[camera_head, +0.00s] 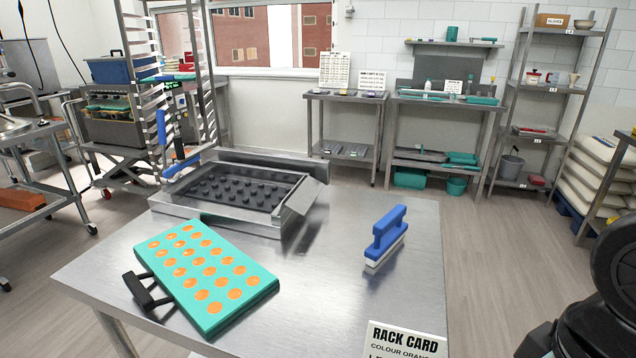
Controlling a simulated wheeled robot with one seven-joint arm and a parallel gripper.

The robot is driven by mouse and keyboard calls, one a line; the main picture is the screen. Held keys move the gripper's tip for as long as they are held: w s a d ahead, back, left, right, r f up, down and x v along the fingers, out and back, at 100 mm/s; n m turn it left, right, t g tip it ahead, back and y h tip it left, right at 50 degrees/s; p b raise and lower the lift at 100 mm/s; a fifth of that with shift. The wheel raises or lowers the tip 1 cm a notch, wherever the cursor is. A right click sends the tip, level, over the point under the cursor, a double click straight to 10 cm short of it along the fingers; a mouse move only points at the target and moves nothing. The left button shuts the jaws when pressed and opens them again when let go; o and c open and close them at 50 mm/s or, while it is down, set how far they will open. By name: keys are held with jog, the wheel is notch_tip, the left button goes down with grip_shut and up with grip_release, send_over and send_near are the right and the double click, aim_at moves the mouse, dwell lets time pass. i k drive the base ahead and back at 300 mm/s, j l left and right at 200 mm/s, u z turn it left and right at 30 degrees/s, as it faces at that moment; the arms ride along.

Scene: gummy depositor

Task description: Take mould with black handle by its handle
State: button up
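The mould (208,272) is a teal slab with rows of round orange spots. It lies flat on the left front part of the steel table (330,300), turned at an angle. Its black handle (146,290) sticks out from its left side, towards the table's left edge, and nothing covers it. My gripper is not in view; only dark rounded parts, which look like my arm, show at the lower right edge.
A metal tray unit (195,207) with dark round knobs stands behind the mould. A blue-handled brush (386,238) stands on the right. A rack card (405,342) is at the front edge. The middle of the table is clear.

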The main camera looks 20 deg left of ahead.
aim_at(213, 282)
jog(key=u, duration=1.5)
jog(key=j+z, duration=0.2)
jog(key=j, duration=0.5)
jog(key=k+j+z, duration=0.2)
jog(key=j, duration=0.45)
jog(key=i+j, duration=0.05)
jog(key=i, duration=0.05)
